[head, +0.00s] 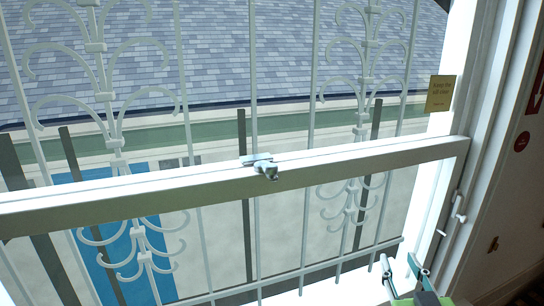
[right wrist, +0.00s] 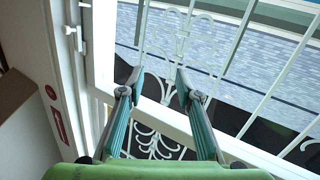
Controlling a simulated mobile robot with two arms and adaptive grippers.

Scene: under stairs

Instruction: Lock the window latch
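The window latch (head: 263,166) is a small pale metal piece on the middle of the white horizontal sash rail (head: 370,160) in the head view. Its lever sits at the front edge of the rail; I cannot tell its exact setting. My right gripper (head: 399,264) shows at the bottom right, below the rail and well to the right of the latch, apart from it. In the right wrist view my right gripper (right wrist: 158,80) has its two teal fingers spread with nothing between them. I cannot make out the latch there. My left gripper is not in view.
White scrolled bars (head: 110,100) stand behind the window. A white handle (head: 459,208) sits on the right frame and also shows in the right wrist view (right wrist: 74,36). A yellowish note (head: 440,93) hangs at the right. The space before the rail is clear.

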